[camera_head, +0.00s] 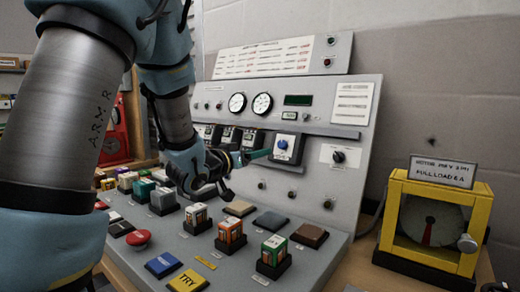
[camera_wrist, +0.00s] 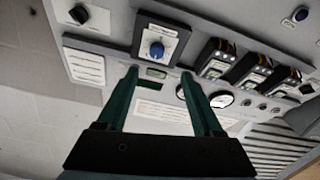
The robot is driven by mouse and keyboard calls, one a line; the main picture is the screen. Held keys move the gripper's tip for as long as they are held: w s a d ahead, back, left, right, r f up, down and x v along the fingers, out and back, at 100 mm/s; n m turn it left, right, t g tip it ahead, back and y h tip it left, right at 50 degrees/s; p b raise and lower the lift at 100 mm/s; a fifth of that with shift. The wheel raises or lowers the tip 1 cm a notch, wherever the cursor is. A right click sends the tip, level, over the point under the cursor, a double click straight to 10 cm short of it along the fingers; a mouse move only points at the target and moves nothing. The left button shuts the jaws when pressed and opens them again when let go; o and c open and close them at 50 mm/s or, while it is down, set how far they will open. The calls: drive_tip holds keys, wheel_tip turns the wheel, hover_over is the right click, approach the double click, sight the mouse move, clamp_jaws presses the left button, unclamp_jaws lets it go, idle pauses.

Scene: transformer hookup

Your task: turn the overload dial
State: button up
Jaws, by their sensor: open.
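The blue dial (camera_head: 282,145) sits on a white-faced module (camera_head: 287,155) mounted on the upright panel. In the wrist view the dial (camera_wrist: 157,50) shows at upper middle, on a pale plate in a dark frame. My gripper (camera_wrist: 159,75) is open, with its two green fingers apart and nothing between them. The dial appears just beyond the fingertips, roughly centred between them. In the head view a green finger (camera_head: 258,155) reaches to the module's left side. I cannot tell whether it touches the module.
A black knob (camera_head: 338,157) is on a white plate right of the module. Dark modules (camera_wrist: 255,76) stand beside it on the rail. Coloured blocks (camera_head: 231,231) and a red button (camera_head: 138,238) fill the sloping desk below. A yellow-framed gauge box (camera_head: 436,225) stands at right.

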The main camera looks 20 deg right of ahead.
sight(281, 144)
drive_tip(key=p+x, duration=0.1)
drive_tip(key=x, duration=0.6)
drive_tip(key=p+x, duration=0.1)
drive_tip(key=x, duration=0.3)
drive_tip(key=shift+d+r+p, duration=0.25)
drive_tip(key=shift+r+p, duration=0.05)
clamp_jaws()
